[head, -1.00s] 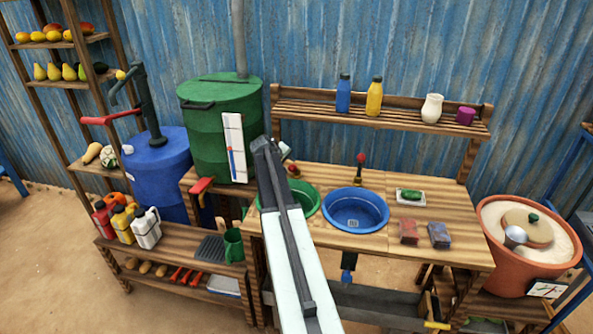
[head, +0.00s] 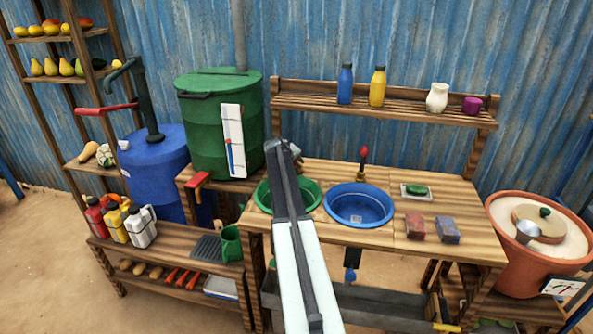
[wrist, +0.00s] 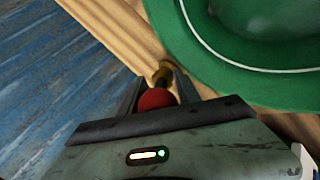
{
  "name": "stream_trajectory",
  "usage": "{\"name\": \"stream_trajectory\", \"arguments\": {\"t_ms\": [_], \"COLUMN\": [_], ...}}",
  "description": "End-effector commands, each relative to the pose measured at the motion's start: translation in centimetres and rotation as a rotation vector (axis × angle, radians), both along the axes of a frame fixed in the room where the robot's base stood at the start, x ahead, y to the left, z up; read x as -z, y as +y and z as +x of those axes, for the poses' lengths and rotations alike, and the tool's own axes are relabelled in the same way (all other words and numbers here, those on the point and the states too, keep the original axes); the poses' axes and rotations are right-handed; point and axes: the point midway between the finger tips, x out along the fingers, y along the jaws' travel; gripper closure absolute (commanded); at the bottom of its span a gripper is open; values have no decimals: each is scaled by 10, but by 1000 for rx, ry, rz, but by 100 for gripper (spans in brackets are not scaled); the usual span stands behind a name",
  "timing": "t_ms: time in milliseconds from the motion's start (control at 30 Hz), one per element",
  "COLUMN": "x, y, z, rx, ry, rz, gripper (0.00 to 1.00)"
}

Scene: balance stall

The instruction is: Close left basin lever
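The left basin (head: 316,188) is green and set into the wooden counter, partly hidden behind my arm. In the wrist view its green rim (wrist: 215,75) fills the upper right. The left basin lever has a red knob (wrist: 157,99) on a brass stem (wrist: 163,75). The knob sits between the two fingers of my gripper (wrist: 158,92), close to both. Whether the fingers press on it cannot be told. In the head view my gripper (head: 283,148) is at the back of the green basin and hides this lever.
The blue right basin (head: 359,204) has its own upright lever with a red knob (head: 364,151). A green barrel (head: 205,130) with a gauge stands close left of my gripper. Soap (head: 416,190) and two blocks lie at the right. A shelf (head: 400,106) runs behind.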

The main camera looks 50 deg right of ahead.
Motion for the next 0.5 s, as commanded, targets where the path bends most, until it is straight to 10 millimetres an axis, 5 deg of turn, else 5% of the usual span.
{"name": "stream_trajectory", "arguments": {"t_ms": [100, 233, 500], "x": [-1, -1, -1], "y": [0, 0, 0], "z": [0, -1, -1], "rx": [0, 1, 1], "ry": [0, -1, 0], "rz": [0, 0, 0], "gripper": [64, 100, 100]}}
